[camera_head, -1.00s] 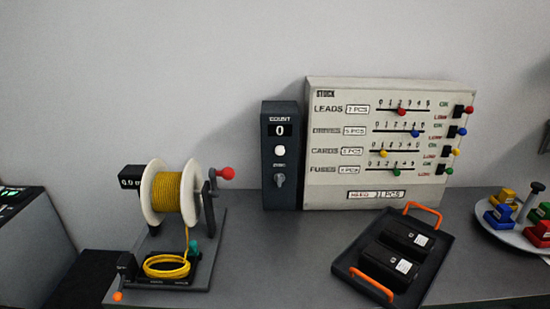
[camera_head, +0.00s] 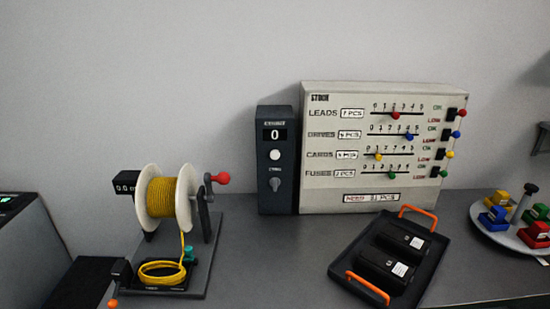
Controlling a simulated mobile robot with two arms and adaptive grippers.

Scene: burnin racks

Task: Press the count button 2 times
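The dark count box (camera_head: 262,190) stands upright on the grey bench against the wall, left of the stock panel. Its small display (camera_head: 275,135) reads 0. The round white count button (camera_head: 275,155) sits just below the display, and nothing touches it. A grey knob (camera_head: 275,184) is lower on the same face. Neither of my grippers is in view.
The stock panel (camera_head: 330,194) with coloured sliders adjoins the box. A cable spool (camera_head: 160,208) with a red-knobbed crank stands left. A black tray (camera_head: 428,268) with orange handles holds two dark blocks. A round plate (camera_head: 483,225) with coloured pieces is right. Bench before the box is clear.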

